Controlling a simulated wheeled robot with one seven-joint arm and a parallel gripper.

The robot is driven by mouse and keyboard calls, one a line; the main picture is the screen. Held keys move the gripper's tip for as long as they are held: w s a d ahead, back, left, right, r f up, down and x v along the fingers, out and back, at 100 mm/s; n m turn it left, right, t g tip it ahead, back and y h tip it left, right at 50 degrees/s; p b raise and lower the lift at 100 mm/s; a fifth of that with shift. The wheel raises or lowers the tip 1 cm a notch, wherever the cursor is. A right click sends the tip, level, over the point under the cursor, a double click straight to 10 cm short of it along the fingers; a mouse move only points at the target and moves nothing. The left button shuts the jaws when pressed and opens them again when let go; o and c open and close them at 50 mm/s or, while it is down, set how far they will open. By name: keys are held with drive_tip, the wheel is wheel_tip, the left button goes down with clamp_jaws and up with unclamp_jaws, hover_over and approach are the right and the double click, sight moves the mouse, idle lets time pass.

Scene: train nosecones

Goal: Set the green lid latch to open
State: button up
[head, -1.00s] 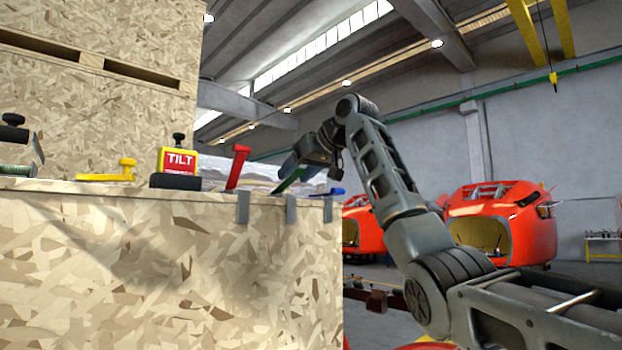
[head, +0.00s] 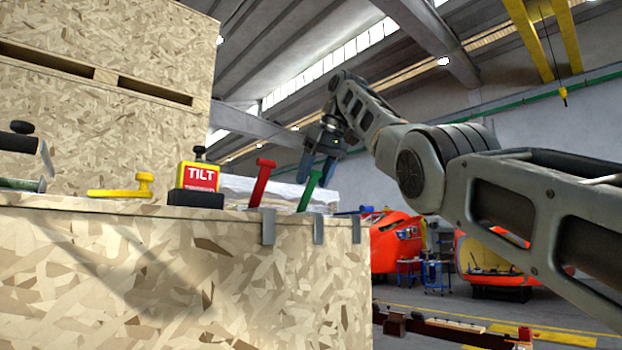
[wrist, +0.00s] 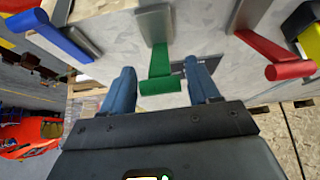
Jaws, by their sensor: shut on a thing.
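The green lid latch (head: 309,192) is a lever on a grey metal bracket (head: 318,229) at the crate's top edge. In the head view it stands steeply raised, leaning a little right, much like the red latch (head: 262,183) to its left. My gripper (head: 317,170) reaches down to its upper end from above. In the wrist view the green latch's round bar end (wrist: 160,86) lies between my two blue fingers, and my gripper (wrist: 161,80) is shut on it. Some space seems to show beside the bar there.
The blue latch (wrist: 66,36) lies low beside the green one; the red latch shows on the other side (wrist: 290,70). A yellow TILT indicator (head: 198,178) and a yellow knobbed handle (head: 125,188) stand on the wooden crate (head: 180,270). Red train nosecones (head: 395,243) are behind.

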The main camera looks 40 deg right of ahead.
idle(0.4)
drive_tip(key=o, duration=1.3)
drive_tip(key=shift+w, duration=0.1)
